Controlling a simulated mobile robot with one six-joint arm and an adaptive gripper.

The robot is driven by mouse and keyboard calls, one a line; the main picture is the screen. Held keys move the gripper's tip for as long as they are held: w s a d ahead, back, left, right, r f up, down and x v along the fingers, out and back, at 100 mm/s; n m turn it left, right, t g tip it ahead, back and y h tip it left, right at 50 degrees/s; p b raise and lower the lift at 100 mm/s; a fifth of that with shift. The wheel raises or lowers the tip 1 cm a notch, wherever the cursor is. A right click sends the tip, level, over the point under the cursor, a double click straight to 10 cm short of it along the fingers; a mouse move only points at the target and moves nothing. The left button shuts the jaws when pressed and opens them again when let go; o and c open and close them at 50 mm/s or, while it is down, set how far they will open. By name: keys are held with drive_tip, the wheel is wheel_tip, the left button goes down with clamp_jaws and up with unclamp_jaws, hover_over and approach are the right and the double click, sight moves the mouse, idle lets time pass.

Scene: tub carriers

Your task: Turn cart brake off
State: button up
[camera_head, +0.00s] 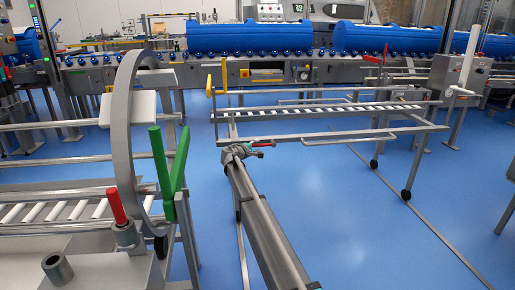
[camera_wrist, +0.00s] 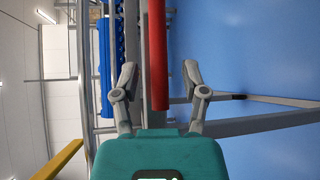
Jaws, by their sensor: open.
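The cart (camera_head: 320,137) is a grey tube frame with a roller bed, standing in the middle right of the head view. A red bar (camera_wrist: 157,45), which looks like a brake lever, runs down the middle of the wrist view between my gripper's fingers (camera_wrist: 160,74). The fingers are spread on either side of it, with visible gaps. In the head view my gripper (camera_head: 262,147) is at the cart's near left corner, with a small bit of red beside it. Whether the bar touches the palm cannot be told.
A yellow handle (camera_head: 210,86) rises at the cart's left end. At near left stands a grey frame with a ring (camera_head: 120,120), green levers (camera_head: 180,160) and a red-handled lever (camera_head: 116,206). Blue tubs (camera_head: 235,37) lie on the conveyor behind. Blue floor is free at right.

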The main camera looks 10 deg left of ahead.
drive_tip(key=shift+w+d, duration=0.25)
drive_tip(key=shift+w, duration=0.2)
drive_tip(key=shift+c, duration=0.2)
clamp_jaws()
